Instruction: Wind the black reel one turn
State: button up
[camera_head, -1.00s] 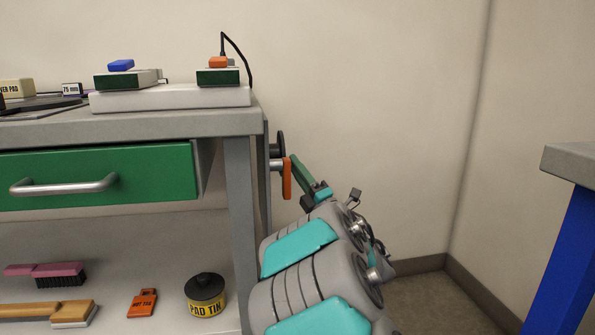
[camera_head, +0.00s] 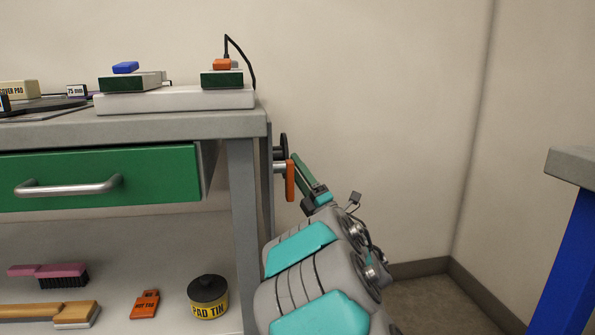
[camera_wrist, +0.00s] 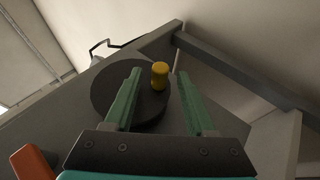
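The black reel (camera_wrist: 103,91) is a round disc on the end of the cart. It has a yellow knob (camera_wrist: 160,75) standing off its face. In the head view the reel (camera_head: 282,146) shows nearly edge-on at the cart's right side, and the knob cannot be made out. My gripper (camera_wrist: 158,73) has green fingers, open, with one tip on each side of the knob and a gap to it on both sides. I cannot tell how deep the knob sits between them. In the head view my gripper (camera_head: 297,157) is close to the reel.
An orange handle (camera_head: 290,180) hangs just below the reel and shows at lower left in the wrist view (camera_wrist: 32,162). The cart's worktop (camera_head: 180,124) and green drawer (camera_head: 100,170) are to the left. A blue-legged table (camera_head: 570,260) stands at right. The wall behind is bare.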

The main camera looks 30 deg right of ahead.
jog(key=shift+s+d, duration=0.1)
jog(key=v, duration=0.7)
jog(key=shift+s+f, duration=0.25)
dwell(0.4)
